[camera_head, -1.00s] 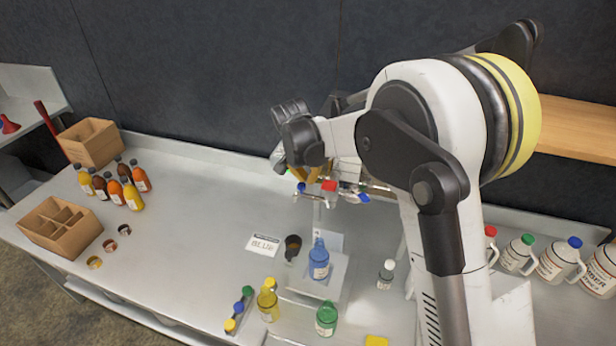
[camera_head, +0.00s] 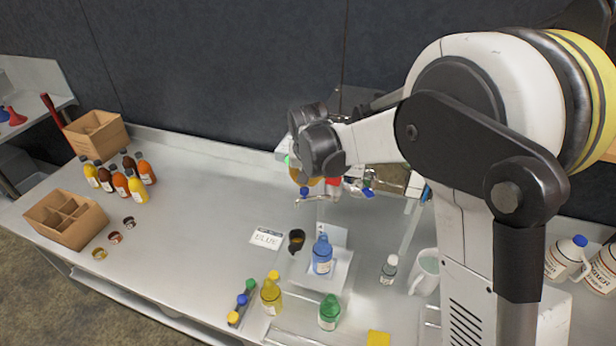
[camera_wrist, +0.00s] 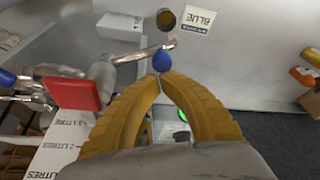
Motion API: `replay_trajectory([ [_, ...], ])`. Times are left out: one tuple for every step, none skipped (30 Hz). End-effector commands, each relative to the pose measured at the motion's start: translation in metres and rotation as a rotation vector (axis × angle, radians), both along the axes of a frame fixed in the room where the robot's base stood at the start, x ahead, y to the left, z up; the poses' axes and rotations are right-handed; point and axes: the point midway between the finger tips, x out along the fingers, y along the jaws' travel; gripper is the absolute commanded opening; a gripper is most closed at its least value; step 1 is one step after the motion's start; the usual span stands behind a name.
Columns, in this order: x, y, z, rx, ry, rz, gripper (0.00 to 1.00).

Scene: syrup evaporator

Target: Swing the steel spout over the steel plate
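The steel spout (camera_head: 318,197) is a thin tube with a blue knob (camera_head: 304,190), reaching left from the valve pipework in the head view. In the wrist view the spout (camera_wrist: 148,52) runs across behind the blue knob (camera_wrist: 162,60). My gripper (camera_wrist: 160,75) has its yellow fingers arched together, tips nearly meeting right at the knob; I see no clear grip on it. In the head view my gripper (camera_head: 309,182) is just above the knob.
A red handle (camera_wrist: 73,93) is close left of my fingers. A dark cup (camera_head: 296,240) and a BLUE card (camera_head: 266,237) lie left of the plate. Yellow (camera_head: 271,297) and green (camera_head: 329,313) bottles stand in front.

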Motion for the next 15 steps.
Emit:
replay_trajectory([
  [-0.0021,0.0008,-0.0001,0.000,0.000,0.000,0.00],
  [-0.0030,0.0010,-0.0001,0.000,0.000,0.000,0.00],
  [-0.0042,0.0012,-0.0001,-0.001,0.000,-0.001,0.00],
  [-0.0050,0.0014,-0.0001,-0.001,0.000,-0.001,0.00],
  [-0.0057,0.0015,0.0000,-0.001,0.000,-0.001,0.00],
  [-0.0065,0.0016,0.0000,-0.001,0.000,-0.001,0.00],
  [-0.0070,0.0017,0.0000,-0.001,0.000,-0.001,0.00],
  [-0.0076,0.0017,0.0000,0.000,0.000,-0.002,0.00],
  [-0.0080,0.0018,0.0001,0.000,0.000,-0.002,0.00],
  [-0.0083,0.0018,0.0001,0.000,0.000,-0.002,0.00],
  [-0.0085,0.0018,0.0000,0.000,0.000,-0.002,0.00],
  [-0.0087,0.0018,0.0000,0.000,0.000,-0.002,0.00],
  [-0.0089,0.0018,0.0001,0.000,0.000,-0.002,0.00],
  [-0.0090,0.0018,0.0001,0.000,0.000,-0.003,0.00],
  [-0.0090,0.0018,0.0001,0.000,0.000,-0.003,0.00],
])
